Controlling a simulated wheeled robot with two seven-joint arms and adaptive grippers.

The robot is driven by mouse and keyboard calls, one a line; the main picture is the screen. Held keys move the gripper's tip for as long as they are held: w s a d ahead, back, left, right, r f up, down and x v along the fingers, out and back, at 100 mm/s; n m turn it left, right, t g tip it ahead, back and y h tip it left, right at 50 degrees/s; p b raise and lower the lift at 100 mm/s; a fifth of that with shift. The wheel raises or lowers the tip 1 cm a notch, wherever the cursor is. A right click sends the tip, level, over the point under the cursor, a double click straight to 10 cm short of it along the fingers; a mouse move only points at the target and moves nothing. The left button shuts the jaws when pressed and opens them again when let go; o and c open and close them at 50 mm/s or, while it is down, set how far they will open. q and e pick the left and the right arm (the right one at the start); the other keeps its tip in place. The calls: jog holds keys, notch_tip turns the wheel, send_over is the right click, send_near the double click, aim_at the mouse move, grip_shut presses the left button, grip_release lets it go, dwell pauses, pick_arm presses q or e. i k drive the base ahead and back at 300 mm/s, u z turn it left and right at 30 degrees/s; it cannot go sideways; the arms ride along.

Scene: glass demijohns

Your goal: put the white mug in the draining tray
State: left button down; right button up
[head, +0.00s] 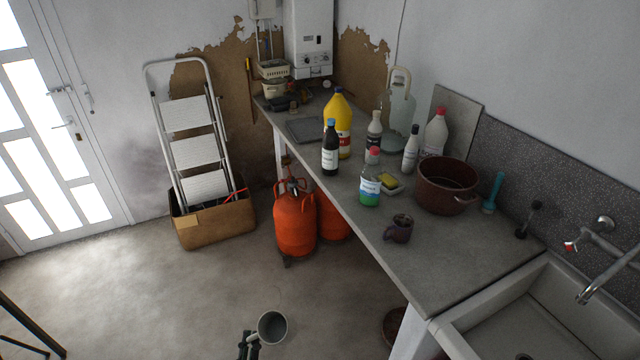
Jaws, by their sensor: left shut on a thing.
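The white mug (261,331) is at the bottom of the head view, held over the open floor in front of the counter. Its open mouth faces up and towards the camera, and it looks empty. My left gripper (253,339) is shut on it at its left side. A flat grey tray (306,130), which may be the draining tray, lies on the far part of the counter, beyond the dark bottle. My right gripper is not in view.
The counter (440,245) holds a dark mug (399,229), a brown pot (446,187), a green-bottomed bottle (370,185), a dark bottle (330,150) and a yellow bottle (338,115). Orange gas cylinders (294,222) stand below. The sink (535,315) is at right.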

aim_at(302, 133)
jog(key=u, duration=0.5)
jog(key=i, duration=2.75)
jog(key=z, duration=0.8)
jog(key=i, duration=0.65)
jog(key=z, duration=0.3)
